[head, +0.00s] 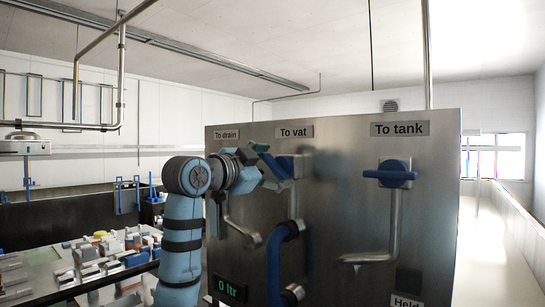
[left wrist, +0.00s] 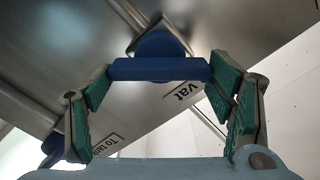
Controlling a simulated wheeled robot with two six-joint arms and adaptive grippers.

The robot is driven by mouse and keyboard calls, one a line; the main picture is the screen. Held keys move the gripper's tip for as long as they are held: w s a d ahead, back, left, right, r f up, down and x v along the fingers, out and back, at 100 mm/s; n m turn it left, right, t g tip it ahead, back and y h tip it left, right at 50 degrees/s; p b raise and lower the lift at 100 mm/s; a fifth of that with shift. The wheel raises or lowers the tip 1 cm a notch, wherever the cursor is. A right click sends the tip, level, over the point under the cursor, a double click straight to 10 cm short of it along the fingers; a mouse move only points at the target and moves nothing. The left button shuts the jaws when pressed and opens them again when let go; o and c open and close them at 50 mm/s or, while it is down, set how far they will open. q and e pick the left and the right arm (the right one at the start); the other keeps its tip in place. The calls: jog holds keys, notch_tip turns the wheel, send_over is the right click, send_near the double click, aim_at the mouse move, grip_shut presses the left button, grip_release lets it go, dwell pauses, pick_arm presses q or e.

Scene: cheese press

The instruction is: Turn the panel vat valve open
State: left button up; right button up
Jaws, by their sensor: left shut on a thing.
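The steel panel (head: 345,225) carries three labelled valves. The "To vat" label (head: 294,131) is above the middle one. My left gripper (head: 270,167) is at this valve, with its fingers spread along a slanted line. In the left wrist view the blue vat valve handle (left wrist: 160,69) is a straight bar spanning the space between the two green-padded fingers, which are shut on its ends. In the head view the gripper hides much of the handle. The "To tank" valve handle (head: 390,174) is blue and lies level. My right gripper is not in view.
The "To drain" label (head: 225,134) is above my left wrist, which covers that valve. Steel pipes and a blue hose (head: 274,265) run down the panel front. A cluttered table (head: 75,275) stands at the lower left. A display (head: 229,288) reads 0 ltr.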

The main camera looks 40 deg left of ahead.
pick_arm(q)
jog(key=m+p, duration=0.7)
jog(key=shift+d+f+m+p, duration=0.1)
jog(key=shift+f+m+p, duration=0.05)
jog(key=shift+m+p, duration=1.2)
jog(key=o, duration=1.2)
jog(key=shift+c, duration=0.2)
